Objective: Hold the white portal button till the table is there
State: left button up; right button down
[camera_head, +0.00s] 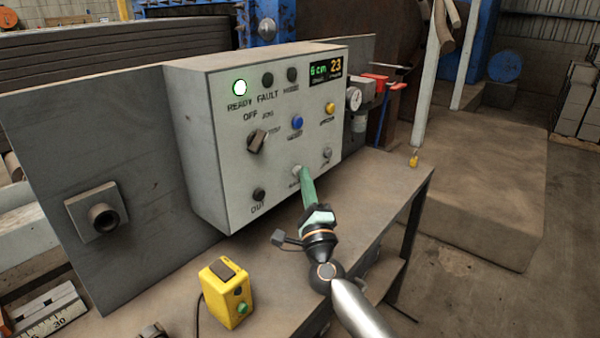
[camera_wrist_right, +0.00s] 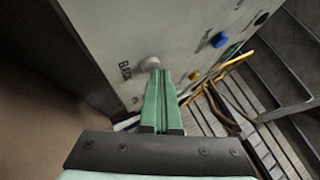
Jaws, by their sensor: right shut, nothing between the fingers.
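A grey control box (camera_head: 225,140) stands on a bench. Low on its front is a whitish button (camera_head: 296,171), whose label seems to read BACK in the wrist view (camera_wrist_right: 149,63). My right gripper (camera_head: 304,174) has its green fingers closed together and empty, tips at this button's edge. In the wrist view the fingertips (camera_wrist_right: 160,75) cover part of the button; I cannot tell whether it is pressed in. A display (camera_head: 327,68) reads about 6 cm and 23. The READY lamp (camera_head: 240,87) is lit; the FAULT lamp (camera_head: 267,80) is dark. My left gripper is out of view.
A rotary knob (camera_head: 257,141), blue button (camera_head: 297,122), yellow button (camera_head: 330,108), small grey button (camera_head: 327,153) and dark button (camera_head: 259,194) share the panel. A yellow pendant box (camera_head: 230,292) stands on the bench (camera_head: 180,285). A gauge (camera_head: 354,99) is at the box's right.

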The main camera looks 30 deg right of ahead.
dwell(1.2)
dwell(0.3)
jog(key=shift+s+d+p, duration=0.3)
jog(key=shift+s, duration=0.5)
